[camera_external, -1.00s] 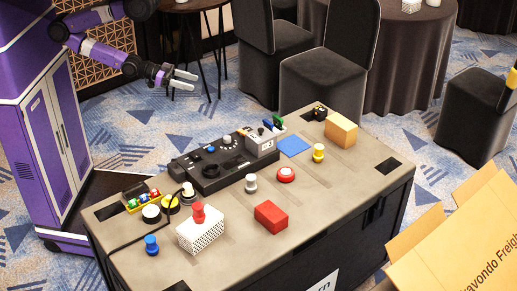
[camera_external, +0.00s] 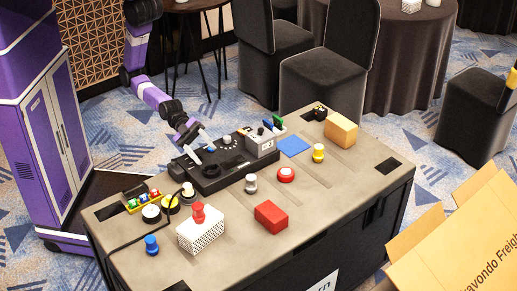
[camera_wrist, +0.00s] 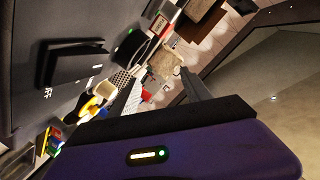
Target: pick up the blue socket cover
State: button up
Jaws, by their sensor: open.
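A small blue round piece (camera_external: 211,149) sits on the black panel (camera_external: 240,163) at the table's back left; it looks like the blue socket cover, but its shape is too small to be sure. My gripper (camera_external: 203,154) is open with its light fingers pointing down over the panel. The blue piece shows close beside the right finger. Whether the fingers touch anything cannot be told. In the wrist view the panel (camera_wrist: 65,85) is close at the left, and I cannot make out the blue piece there.
A grey box (camera_external: 262,142) with coloured parts stands at the panel's right end. A blue peg (camera_external: 151,245), a white perforated block (camera_external: 201,235), a red block (camera_external: 271,216) and a flat blue square (camera_external: 295,146) are on the table (camera_external: 335,190). A cable runs along the left.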

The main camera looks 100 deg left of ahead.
jog(key=s+d+m+b, duration=0.2)
jog(key=d+m, duration=0.6)
jog(key=d, duration=0.4)
jog(key=s+d+r+m+y+b, duration=0.1)
jog(key=s+d+m, duration=0.2)
jog(key=d+m, duration=0.6)
jog(key=s+d+r+m+b, duration=0.1)
jog(key=s+d+m+b, duration=0.1)
jog(key=d+m, duration=0.6)
jog(key=shift+s+d+r+m+y+b, duration=0.15)
jog(key=shift+s+d, duration=0.15)
jog(key=shift+d, duration=0.9)
jog(key=shift+s+d+m+y+b, duration=0.1)
jog(key=shift+s+d, duration=0.15)
jog(key=shift+d, duration=0.95)
jog(key=shift+s+d+r+m+y+b, duration=0.15)
jog(key=shift+s+d, duration=0.15)
jog(key=shift+d, duration=0.9)
jog(key=y+b, duration=0.2)
jog(key=b, duration=0.1)
send_near(151, 244)
jog(key=f, duration=0.1)
jog(key=w+f, duration=0.1)
jog(key=f, duration=0.1)
jog(key=shift+t, duration=0.4)
jog(key=shift+f, duration=0.15)
jog(key=b+x, duration=0.2)
jog(key=x, duration=0.5)
jog(key=shift+w+f, duration=0.1)
jog(key=shift+f, duration=0.1)
